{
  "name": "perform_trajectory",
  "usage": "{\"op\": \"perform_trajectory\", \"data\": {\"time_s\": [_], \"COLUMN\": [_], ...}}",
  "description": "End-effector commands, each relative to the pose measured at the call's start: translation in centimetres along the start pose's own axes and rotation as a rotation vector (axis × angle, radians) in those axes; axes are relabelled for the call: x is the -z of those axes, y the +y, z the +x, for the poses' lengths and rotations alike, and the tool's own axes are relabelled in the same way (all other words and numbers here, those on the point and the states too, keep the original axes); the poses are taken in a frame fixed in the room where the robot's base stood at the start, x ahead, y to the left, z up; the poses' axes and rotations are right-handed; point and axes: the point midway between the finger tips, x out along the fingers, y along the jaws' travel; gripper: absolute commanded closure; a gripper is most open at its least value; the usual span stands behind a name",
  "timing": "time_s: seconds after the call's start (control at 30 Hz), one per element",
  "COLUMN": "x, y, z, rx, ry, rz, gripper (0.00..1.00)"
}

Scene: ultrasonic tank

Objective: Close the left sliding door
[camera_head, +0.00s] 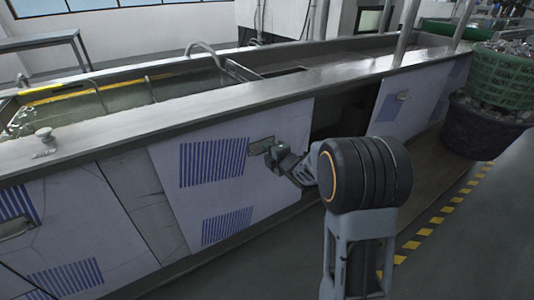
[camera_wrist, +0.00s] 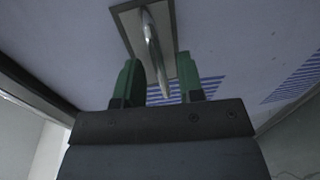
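A white sliding door (camera_head: 205,200) with blue striped vents is in the front of the tank cabinet, and a dark opening (camera_head: 338,115) shows to its right. Its recessed handle plate (camera_head: 262,144) is near its upper right corner. My gripper (camera_head: 274,156) is at this handle in the head view. In the wrist view, the metal handle bar (camera_wrist: 153,48) stands between the two green fingers of my gripper (camera_wrist: 158,64). The fingers are apart, with gaps visible beside the bar, so the gripper is open around it. Finger contact is not visible.
Another white door (camera_head: 398,101) stands right of the opening, and one more vented panel (camera_head: 50,235) is at far left. The steel tank rim (camera_head: 230,98) runs above. A green basket (camera_head: 500,78) sits on a dark tub (camera_head: 482,130) at right. Striped tape (camera_head: 440,220) marks the floor.

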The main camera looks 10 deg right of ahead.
Motion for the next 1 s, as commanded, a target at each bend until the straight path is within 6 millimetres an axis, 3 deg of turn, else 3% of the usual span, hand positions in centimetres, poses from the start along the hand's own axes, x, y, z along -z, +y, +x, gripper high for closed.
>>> {"op": "perform_trajectory", "data": {"time_s": [0.2, 0.53, 0.9, 1.0], "x": [0.1, 0.0, 0.0, 0.0], "y": [0.0, 0.0, 0.0, 0.0], "z": [1.4, 1.5, 1.5, 1.5], "rx": [0.000, 0.001, 0.001, 0.001], "ry": [0.001, 0.000, 0.000, 0.000], "rz": [0.000, 0.001, 0.001, 0.001], "gripper": [0.65, 0.65, 1.00, 1.00]}}
